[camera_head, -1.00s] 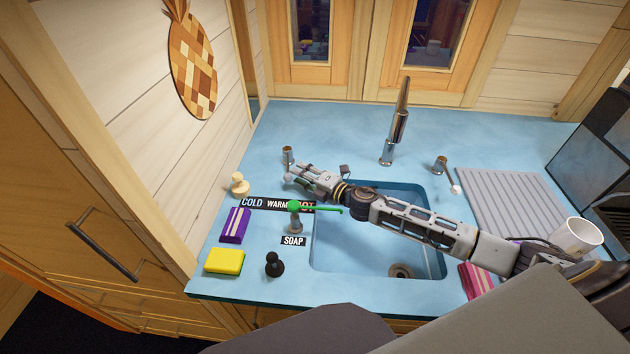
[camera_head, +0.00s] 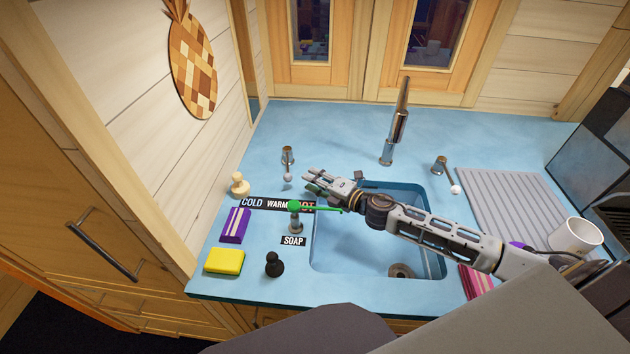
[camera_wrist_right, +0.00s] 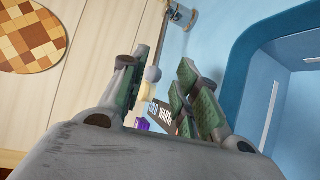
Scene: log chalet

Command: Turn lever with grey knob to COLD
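The lever (camera_head: 288,157) with a grey knob (camera_head: 287,177) stands at the back left of the counter, left of the sink. Its knob end points toward the viewer, roughly at WARM on the black COLD/WARM/HOT label (camera_head: 265,204). The lever's metal body also shows at the top of the right wrist view (camera_wrist_right: 180,17). My right gripper (camera_head: 311,180) is just right of the knob and apart from it. Its fingers are spread in the right wrist view (camera_wrist_right: 165,65), with a rounded pale knob visible beyond the gap. My left gripper is not in view.
A green-topped soap dispenser (camera_head: 295,215) stands under my right gripper and hides part of HOT. A cream pawn-shaped piece (camera_head: 239,185), purple box (camera_head: 236,225), yellow sponge (camera_head: 224,261) and black piece (camera_head: 274,264) are on the left. The faucet (camera_head: 388,150) rises behind the sink (camera_head: 375,255).

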